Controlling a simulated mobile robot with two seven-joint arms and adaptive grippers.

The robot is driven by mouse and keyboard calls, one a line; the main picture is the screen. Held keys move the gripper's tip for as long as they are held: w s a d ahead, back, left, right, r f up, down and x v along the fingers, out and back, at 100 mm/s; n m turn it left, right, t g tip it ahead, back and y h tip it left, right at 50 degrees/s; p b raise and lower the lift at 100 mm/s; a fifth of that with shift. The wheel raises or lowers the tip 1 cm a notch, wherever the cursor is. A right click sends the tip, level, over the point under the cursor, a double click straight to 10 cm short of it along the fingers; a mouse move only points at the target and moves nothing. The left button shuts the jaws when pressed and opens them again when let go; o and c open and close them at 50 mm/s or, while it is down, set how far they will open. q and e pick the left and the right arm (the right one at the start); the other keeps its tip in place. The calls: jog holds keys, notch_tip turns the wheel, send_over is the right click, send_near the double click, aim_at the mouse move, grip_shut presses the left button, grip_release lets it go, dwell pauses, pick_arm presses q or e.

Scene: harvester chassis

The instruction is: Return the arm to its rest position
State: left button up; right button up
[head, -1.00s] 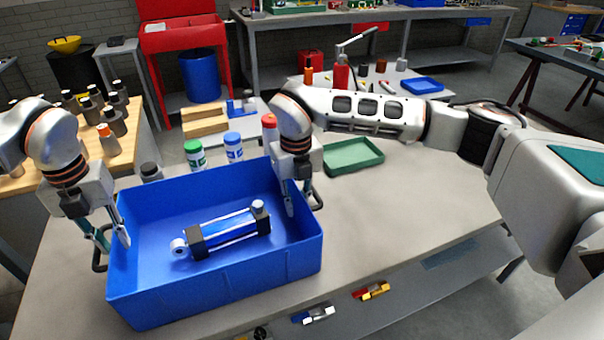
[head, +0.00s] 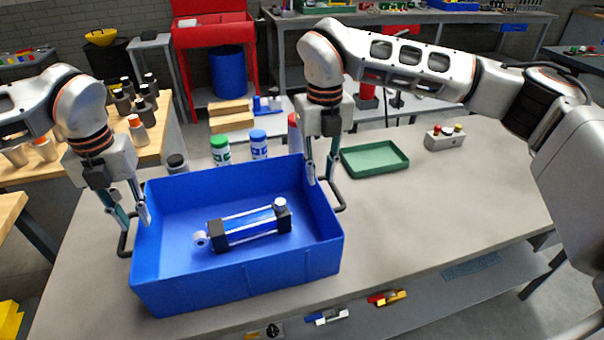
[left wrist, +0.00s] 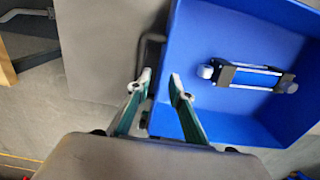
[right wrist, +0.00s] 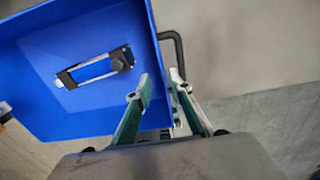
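A blue bin (head: 240,285) stands on the grey workbench, with a dark handle at each end. Inside it lies a blue and black cylinder part with silver rods (head: 250,225), also visible in the left wrist view (left wrist: 250,77) and right wrist view (right wrist: 95,68). My left gripper (head: 134,222) is at the bin's left end, fingers apart and empty, one on each side of the wall line as seen from above. My right gripper (head: 323,178) is above the bin's right end by the handle (right wrist: 175,50), fingers apart with nothing held. Exact finger clearance from the walls is unclear.
A green tray (head: 375,158) and a small grey box with knobs (head: 445,137) are on the bench to the right. Bottles (head: 220,152) stand behind the bin. A lower shelf holds small coloured items (head: 387,298).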

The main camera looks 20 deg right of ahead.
jog(key=shift+r, duration=0.85)
